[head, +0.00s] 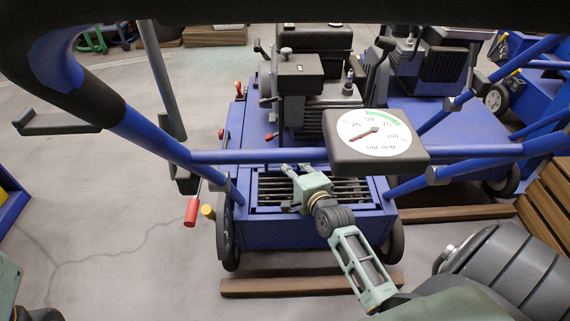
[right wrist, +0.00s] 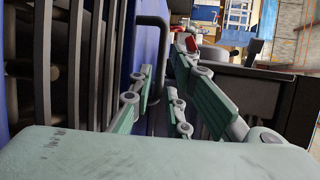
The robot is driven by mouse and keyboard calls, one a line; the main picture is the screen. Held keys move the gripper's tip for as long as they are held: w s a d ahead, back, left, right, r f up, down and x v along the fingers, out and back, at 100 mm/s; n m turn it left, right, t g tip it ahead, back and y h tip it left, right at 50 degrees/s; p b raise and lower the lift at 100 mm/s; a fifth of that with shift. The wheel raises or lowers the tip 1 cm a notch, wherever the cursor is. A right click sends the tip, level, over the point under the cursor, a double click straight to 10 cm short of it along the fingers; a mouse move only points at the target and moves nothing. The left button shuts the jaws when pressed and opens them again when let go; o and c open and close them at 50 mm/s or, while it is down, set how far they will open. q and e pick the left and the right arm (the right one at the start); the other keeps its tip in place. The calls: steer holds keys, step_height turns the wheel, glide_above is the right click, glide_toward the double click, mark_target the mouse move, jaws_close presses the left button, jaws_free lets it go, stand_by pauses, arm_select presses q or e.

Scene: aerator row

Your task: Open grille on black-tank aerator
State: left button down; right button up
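The nearest aerator is a blue machine with a black tank (head: 312,38) behind its engine. Its dark slatted grille (head: 345,190) lies in the blue front housing (head: 300,232) and looks closed; my gripper hides part of it. Its slats (right wrist: 84,70) fill the left of the right wrist view. My right gripper (head: 288,169) is over the grille's upper left part. In the right wrist view its fingers (right wrist: 178,95) are spread, with a dark bent handle (right wrist: 164,45) just beyond and between them. I cannot tell whether they touch it. My left gripper is not in view; only a bit of arm shows bottom left.
A blue handlebar (head: 265,156) with a round gauge (head: 374,133) crosses above the grille. A red-tipped lever (head: 192,210) hangs at left. Another blue aerator (head: 440,80) stands behind right. A wooden beam (head: 290,287) lies in front.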

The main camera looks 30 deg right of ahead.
steer(key=shift+b+x, duration=0.6)
steer(key=shift+x, duration=1.1)
jaws_close()
